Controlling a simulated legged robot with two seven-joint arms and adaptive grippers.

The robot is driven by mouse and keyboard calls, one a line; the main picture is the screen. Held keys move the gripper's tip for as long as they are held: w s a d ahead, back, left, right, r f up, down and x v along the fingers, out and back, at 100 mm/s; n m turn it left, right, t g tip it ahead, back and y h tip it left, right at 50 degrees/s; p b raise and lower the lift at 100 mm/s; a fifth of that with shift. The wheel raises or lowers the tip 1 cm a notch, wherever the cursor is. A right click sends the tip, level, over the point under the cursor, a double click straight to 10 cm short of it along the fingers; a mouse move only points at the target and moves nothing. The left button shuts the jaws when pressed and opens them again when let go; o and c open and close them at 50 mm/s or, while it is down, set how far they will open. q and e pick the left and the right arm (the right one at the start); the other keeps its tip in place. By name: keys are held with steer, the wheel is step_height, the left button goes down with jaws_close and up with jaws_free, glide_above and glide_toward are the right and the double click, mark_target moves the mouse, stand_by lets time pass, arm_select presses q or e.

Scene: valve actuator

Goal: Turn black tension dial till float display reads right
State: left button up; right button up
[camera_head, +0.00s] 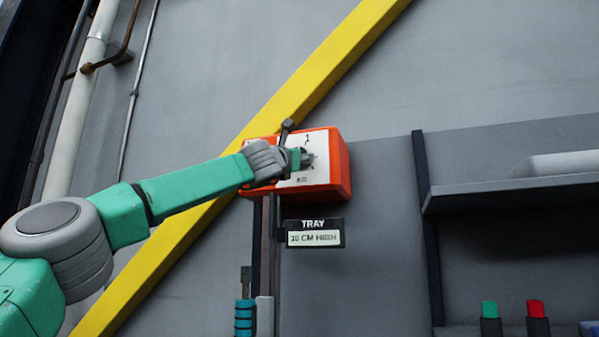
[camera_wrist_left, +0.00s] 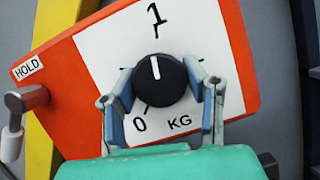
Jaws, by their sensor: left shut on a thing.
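The black tension dial (camera_wrist_left: 158,80) sits on the white face of an orange box, which shows in the head view (camera_head: 342,165) and the left wrist view (camera_wrist_left: 85,95). Its white mark points up, close to the "1"; "0" and "KG" are printed below. My left gripper (camera_wrist_left: 160,88) is shut on the dial, one finger on each side. In the head view my left gripper (camera_head: 300,158) reaches the box front and hides much of the dial. My right gripper is not in view.
A lever marked "HOLD" (camera_wrist_left: 14,125) stands at the box's left side. A yellow diagonal beam (camera_head: 325,75) runs behind the box. A shelf (camera_head: 510,190) is at right, with green and red-topped items (camera_head: 536,318) below it.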

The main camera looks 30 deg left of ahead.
arm_select(q)
steer(key=shift+f+n+y+b, duration=0.15)
steer(key=shift+n+y+b, duration=0.75)
steer(key=shift+n, duration=0.9)
steer(key=shift+n+g, duration=0.3)
steer(key=o, duration=1.2)
steer(key=shift+s, duration=0.2)
steer(key=v, duration=1.1)
steer(key=shift+s+f, duration=0.1)
steer(key=shift+f, duration=0.2)
